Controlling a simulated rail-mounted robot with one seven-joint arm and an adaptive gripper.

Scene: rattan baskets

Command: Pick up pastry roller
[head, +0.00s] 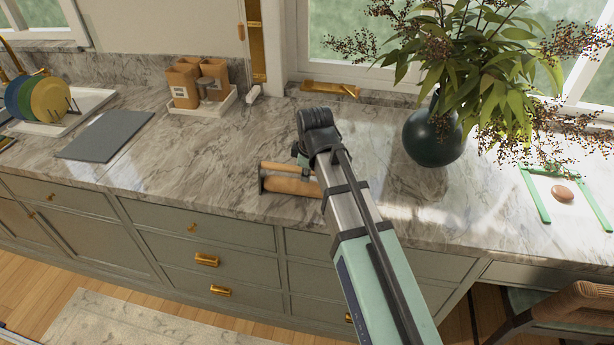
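The pastry roller (290,186) lies on the marble countertop near its front edge. It looks light brown and wooden, with a second thin wooden bar behind the thicker part and a dark end at the left. Its right end is hidden behind my arm. My gripper (300,159) is mostly hidden by my wrist and arm. The little that shows is just behind and above the roller's right part. I cannot tell whether it touches the roller or whether its fingers are open.
A dark round vase (432,138) with a wide leafy plant stands right of my arm. A white tray with brown boxes (184,84), a grey board (105,135) and a dish rack with plates (50,100) are to the left. The countertop (200,160) left of the roller is clear.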

